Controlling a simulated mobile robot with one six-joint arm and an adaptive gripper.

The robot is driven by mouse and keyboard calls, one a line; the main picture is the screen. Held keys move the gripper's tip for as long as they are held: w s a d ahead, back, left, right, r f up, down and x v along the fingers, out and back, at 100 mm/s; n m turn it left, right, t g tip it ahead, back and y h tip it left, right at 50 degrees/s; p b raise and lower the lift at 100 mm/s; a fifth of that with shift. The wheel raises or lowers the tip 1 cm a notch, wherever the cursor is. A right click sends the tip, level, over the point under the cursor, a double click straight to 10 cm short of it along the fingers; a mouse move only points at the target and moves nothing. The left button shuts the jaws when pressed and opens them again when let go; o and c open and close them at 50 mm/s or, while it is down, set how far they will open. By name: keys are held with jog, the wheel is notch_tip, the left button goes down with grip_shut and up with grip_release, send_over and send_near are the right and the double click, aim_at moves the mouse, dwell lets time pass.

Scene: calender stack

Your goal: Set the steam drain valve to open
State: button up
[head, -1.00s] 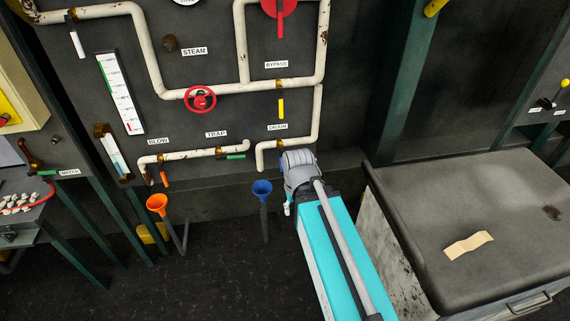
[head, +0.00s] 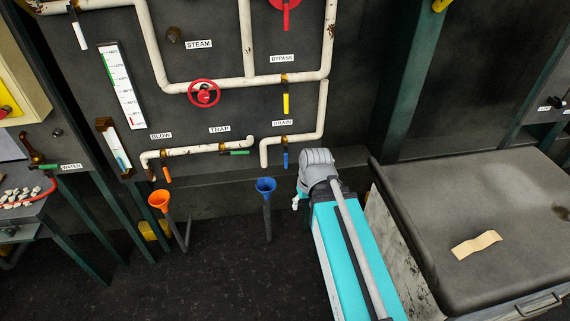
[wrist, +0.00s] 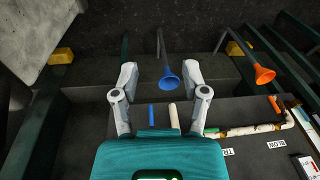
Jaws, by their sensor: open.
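The steam drain valve has a blue lever (head: 285,158) below the DRAIN label (head: 282,123). The lever hangs straight down, across the horizontal run of the white drain pipe (head: 305,137). In the wrist view the blue lever (wrist: 151,112) shows between my fingers, beside the pipe's end (wrist: 173,116). My gripper (wrist: 158,75) is open and empty, its fingers spread wide. In the head view only a small part of my gripper (head: 298,201) shows, below and right of the lever; my arm hides the rest. I cannot tell its depth from the lever.
A blue funnel (head: 266,186) stands below the drain pipe, and an orange funnel (head: 159,200) further left. A yellow bypass lever (head: 286,103) hangs above. A green trap lever (head: 235,152) lies left. A dark-lidded box (head: 480,200) stands right of my arm.

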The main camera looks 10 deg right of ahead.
jog(key=w+a+f+n+t+y+b, duration=0.2)
jog(key=w+a+f+t+y+b, duration=0.15)
jog(key=w+b, duration=0.4)
jog(key=w+a+f+n+t+y+b, duration=0.25)
jog(key=w+f+t+b, duration=0.3)
jog(key=b, duration=0.35)
jog(key=w+d+f+m+t+h+b, duration=0.3)
jog(key=w+d+f+t+b, duration=0.2)
jog(key=b, duration=1)
jog(key=w+d+t, duration=0.2)
jog(key=w+d, duration=0.1)
jog(key=d, duration=0.1)
jog(key=shift+w+d+t+h, duration=0.25)
jog(key=shift+w+t+h, duration=0.05)
jog(key=shift+w+t, duration=0.1)
jog(key=shift+w+a, duration=0.1)
jog(key=shift+w, duration=0.05)
